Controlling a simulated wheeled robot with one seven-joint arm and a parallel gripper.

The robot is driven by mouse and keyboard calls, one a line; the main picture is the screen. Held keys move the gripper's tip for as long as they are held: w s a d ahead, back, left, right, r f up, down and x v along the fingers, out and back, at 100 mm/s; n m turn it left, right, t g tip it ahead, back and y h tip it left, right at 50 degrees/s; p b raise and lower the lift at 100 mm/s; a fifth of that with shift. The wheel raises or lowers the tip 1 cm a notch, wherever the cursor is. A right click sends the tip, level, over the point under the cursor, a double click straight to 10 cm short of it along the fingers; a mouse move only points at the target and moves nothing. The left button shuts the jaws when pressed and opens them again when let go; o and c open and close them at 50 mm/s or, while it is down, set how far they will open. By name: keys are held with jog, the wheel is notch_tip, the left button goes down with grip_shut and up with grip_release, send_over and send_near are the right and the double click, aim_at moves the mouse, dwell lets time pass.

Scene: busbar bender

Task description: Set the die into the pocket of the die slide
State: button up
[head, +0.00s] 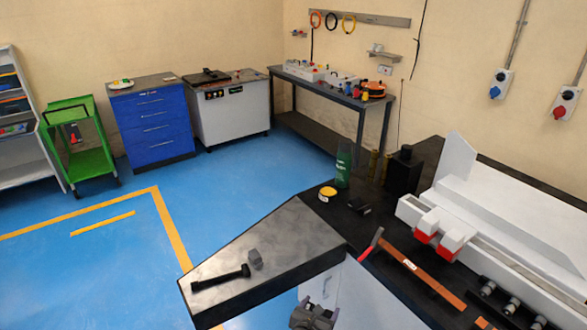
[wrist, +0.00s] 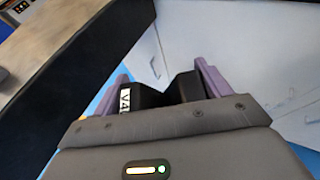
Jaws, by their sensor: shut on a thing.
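My gripper (wrist: 165,88) is shut on the die (wrist: 182,88), a black block with a V-shaped notch and a white label partly reading "V4". The purple fingers are on either side of it in the wrist view. In the head view my gripper (head: 314,315) is low at the bottom edge, in front of the bench and below its top; the die cannot be made out there. The white bending machine (head: 515,215) stands on the bench at the right, with two red-and-white blocks and a long rail. I cannot tell which part is the die slide, and its pocket does not show clearly.
Behind are a green bottle (head: 343,166), a yellow roll (head: 327,192) and a black block (head: 405,168). A copper bar (head: 420,268) lies before the machine. The bench edge (wrist: 85,80) is close to my gripper.

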jog(key=s+d+f+n+t+y, duration=0.1)
jog(key=d+n+y, duration=0.4)
jog(key=d+y, duration=0.1)
jog(key=shift+s+d+b, duration=0.25)
jog(key=shift+d+b, duration=0.15)
jog(key=shift+d, duration=0.3)
jog(key=f, duration=0.2)
jog(key=s+f, duration=0.1)
jog(key=f, duration=0.2)
jog(key=shift+s+f, duration=0.25)
jog(key=shift+f, duration=0.15)
jog(key=shift+d, duration=0.1)
